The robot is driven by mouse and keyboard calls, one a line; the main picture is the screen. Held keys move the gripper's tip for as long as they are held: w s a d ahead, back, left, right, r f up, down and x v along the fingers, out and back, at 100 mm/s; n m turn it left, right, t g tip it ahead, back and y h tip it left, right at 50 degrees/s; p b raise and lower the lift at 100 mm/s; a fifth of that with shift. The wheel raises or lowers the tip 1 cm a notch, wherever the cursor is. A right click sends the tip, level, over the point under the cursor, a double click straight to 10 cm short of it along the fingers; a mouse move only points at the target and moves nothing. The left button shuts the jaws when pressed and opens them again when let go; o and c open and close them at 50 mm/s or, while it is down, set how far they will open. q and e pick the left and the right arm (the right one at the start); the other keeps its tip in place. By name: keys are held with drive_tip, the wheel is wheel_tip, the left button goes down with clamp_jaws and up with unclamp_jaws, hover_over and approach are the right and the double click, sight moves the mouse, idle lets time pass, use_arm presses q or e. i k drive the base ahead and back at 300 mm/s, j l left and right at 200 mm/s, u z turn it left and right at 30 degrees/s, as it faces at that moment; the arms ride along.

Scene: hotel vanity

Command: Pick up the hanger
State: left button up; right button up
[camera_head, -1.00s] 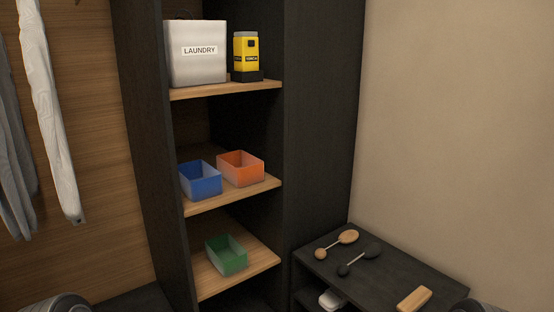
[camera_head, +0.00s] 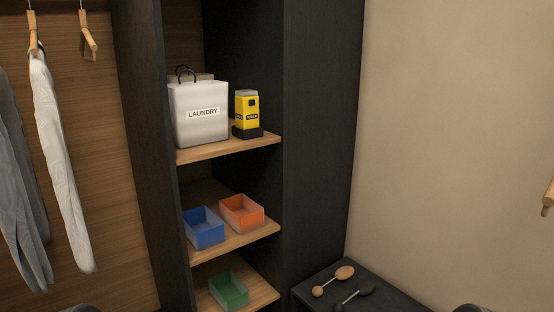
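An empty wooden hanger (camera_head: 88,38) hangs at the upper left, in front of the wood back panel. Another wooden hanger (camera_head: 33,35) to its left carries a white garment (camera_head: 62,165). The rail they hang from is above the picture. Neither gripper is in view; only dark rounded parts, likely of my arms, show at the bottom edge.
Dark-framed shelves hold a laundry bag (camera_head: 201,115), a yellow device (camera_head: 247,113), and blue (camera_head: 204,228), orange (camera_head: 242,214) and green (camera_head: 229,290) bins. A low dark table (camera_head: 385,298) holds brushes. A wooden piece (camera_head: 548,198) shows at the right edge.

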sight(85, 33)
drive_tip(key=k+j+u, duration=0.1)
drive_tip(key=u, duration=2.15)
drive_tip(key=z, duration=1.3)
drive_tip(key=i+l+z, duration=0.1)
drive_tip(key=i+z, duration=0.55)
drive_tip(key=k+l, duration=0.05)
drive_tip(key=k, duration=0.05)
